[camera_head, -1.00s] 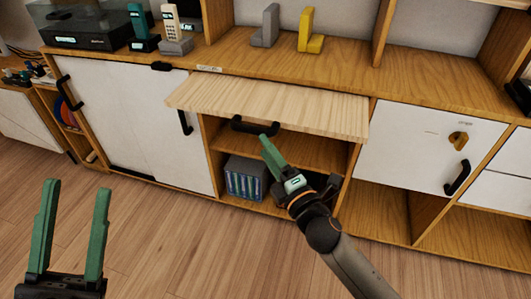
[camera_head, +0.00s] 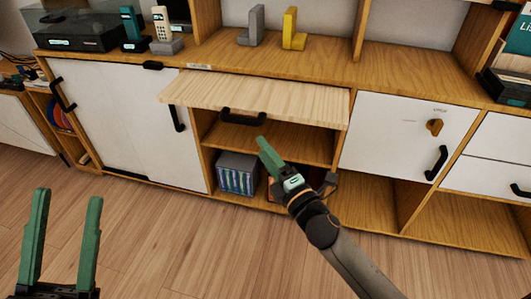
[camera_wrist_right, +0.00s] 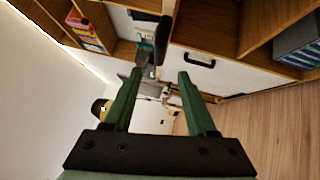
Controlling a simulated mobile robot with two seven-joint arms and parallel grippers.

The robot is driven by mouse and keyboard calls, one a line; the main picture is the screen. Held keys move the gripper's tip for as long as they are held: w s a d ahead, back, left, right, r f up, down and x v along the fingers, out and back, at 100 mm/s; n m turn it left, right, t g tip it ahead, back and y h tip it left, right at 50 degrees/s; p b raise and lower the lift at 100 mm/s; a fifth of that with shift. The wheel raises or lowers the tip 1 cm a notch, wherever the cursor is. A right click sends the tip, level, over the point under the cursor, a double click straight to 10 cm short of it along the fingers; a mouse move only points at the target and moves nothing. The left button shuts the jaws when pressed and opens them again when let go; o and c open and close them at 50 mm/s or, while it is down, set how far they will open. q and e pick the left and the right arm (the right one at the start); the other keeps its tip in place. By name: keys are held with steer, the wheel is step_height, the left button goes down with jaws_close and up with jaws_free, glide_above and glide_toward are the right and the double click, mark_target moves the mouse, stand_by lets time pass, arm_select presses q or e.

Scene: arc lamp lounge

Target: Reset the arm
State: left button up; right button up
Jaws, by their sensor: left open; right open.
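My left gripper (camera_head: 66,194) is open and empty over the wood floor at the lower left of the head view. My right gripper (camera_head: 268,158) is in front of the open middle bay of the cabinet, just below and right of the black handle (camera_head: 242,117) of a pale wood flap (camera_head: 260,98). In the head view its tip looks clear of the handle. In the right wrist view, the right gripper (camera_wrist_right: 159,74) has its two green fingers apart with nothing held between them. The flap stands out from the cabinet, roughly level.
A white door with a black handle (camera_head: 436,163) is right of the bay. Sliding white doors (camera_head: 125,128) are at left. Disc cases (camera_head: 237,174) sit in the bay. Bookends (camera_head: 291,30) and phones stand on the cabinet top (camera_head: 410,70). The front floor is clear.

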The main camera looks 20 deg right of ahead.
steer(key=s+a+r+m+t+y, duration=0.3)
steer(key=s+r+m+y, duration=0.7)
steer(key=s+r, duration=1.1)
arm_select(q)
steer(key=w+a+f+n+g+y+p, duration=0.35)
steer(key=w+f+n+y+p, duration=0.55)
steer(key=p, duration=0.6)
arm_select(e)
steer(key=w+d+f+m+g+h, duration=0.2)
steer(key=w+f+m+g+h, duration=0.2)
steer(key=w+f+m+h, duration=0.45)
arm_select(q)
steer(key=s+f+n+g+y+p, duration=0.2)
steer(key=s+f+g+y+p, duration=0.2)
steer(key=s+f+g+p, duration=0.5)
step_height(320, 180, down, 3)
steer(key=shift+s+a+r+p, duration=0.1)
steer(key=shift+s+a+p, duration=0.2)
steer(key=shift+s+p, duration=0.9)
arm_select(e)
steer(key=s+d+f+m+g+h, duration=0.1)
steer(key=s+f+g+h, duration=0.2)
steer(key=s+f+g, duration=0.5)
steer(key=s+f, duration=0.3)
steer(key=f, duration=0.3)
steer(key=shift+s+d+g+h, duration=0.2)
steer(key=shift+d+g+h, duration=0.1)
steer(key=shift+g+h, duration=0.1)
